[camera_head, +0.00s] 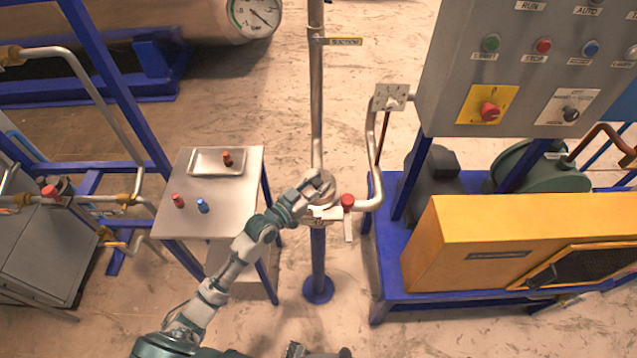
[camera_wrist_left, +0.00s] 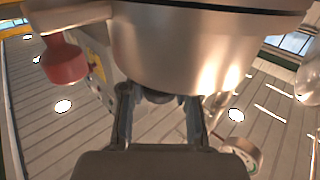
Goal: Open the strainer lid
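The strainer (camera_head: 326,212) is a metal body on the vertical pipe, in the middle of the head view. Its rounded metal top, which I take for the lid, is partly covered by my left gripper (camera_head: 312,192). In the left wrist view a large shiny metal cylinder (camera_wrist_left: 185,55) fills the top. The two fingers of my left gripper (camera_wrist_left: 160,110) stand apart just below it, with a small dark part between their tips. I see no clear finger contact. My right gripper is not recognisable in either view.
A red knob (camera_head: 347,201) sits right of the strainer. A side table (camera_head: 232,213) with a tray (camera_head: 204,169) and small red and blue pieces stands left. A grey control panel (camera_head: 530,60) and yellow guard (camera_head: 520,235) stand right. Bare floor lies around the pipe's foot.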

